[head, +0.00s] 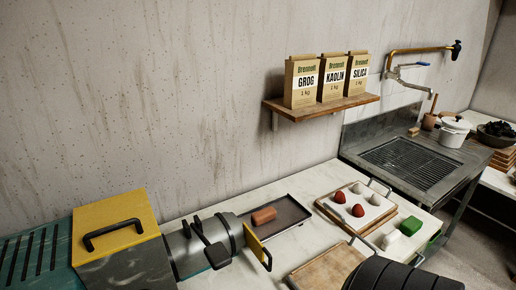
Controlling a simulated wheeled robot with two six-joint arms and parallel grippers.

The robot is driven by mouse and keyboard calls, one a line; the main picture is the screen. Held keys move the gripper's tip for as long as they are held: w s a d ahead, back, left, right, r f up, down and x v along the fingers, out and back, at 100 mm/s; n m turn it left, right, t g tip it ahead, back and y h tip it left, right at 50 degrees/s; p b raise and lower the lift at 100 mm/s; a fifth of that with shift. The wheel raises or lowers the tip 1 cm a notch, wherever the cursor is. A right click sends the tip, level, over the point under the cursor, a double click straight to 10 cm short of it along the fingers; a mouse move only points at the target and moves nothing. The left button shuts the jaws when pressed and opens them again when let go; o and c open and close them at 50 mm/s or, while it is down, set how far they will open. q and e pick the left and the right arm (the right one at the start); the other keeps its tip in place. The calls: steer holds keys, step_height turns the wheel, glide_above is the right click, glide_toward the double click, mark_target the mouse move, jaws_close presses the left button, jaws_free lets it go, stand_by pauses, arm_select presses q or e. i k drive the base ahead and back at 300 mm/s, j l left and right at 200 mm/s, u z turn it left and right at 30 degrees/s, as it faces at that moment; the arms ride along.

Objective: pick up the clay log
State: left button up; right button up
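The clay log (264,216) is a short reddish-brown cylinder. It lies on its side on a dark shallow tray (290,222) on the pale worktop, toward the wall. Its whole length shows and nothing covers it. Neither of my grippers can be made out in the head view, so nothing is seen touching the log.
A metal machine (190,255) with a yellow hinged end plate (257,246) stands just left of the tray. To the right are a board (333,212) with red and whitish lumps, a green block (411,226) and a sink (412,165). A shelf (320,107) holds three bags above.

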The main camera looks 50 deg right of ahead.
mark_target(266, 215)
steer(key=l+z, duration=0.1)
steer(key=z, duration=1.5)
steer(key=i+l+u, duration=0.15)
steer(key=l, duration=0.45)
steer(key=l+u, duration=0.15)
steer(key=l, duration=0.45)
steer(key=i+l+u, duration=0.15)
steer(key=l, duration=0.45)
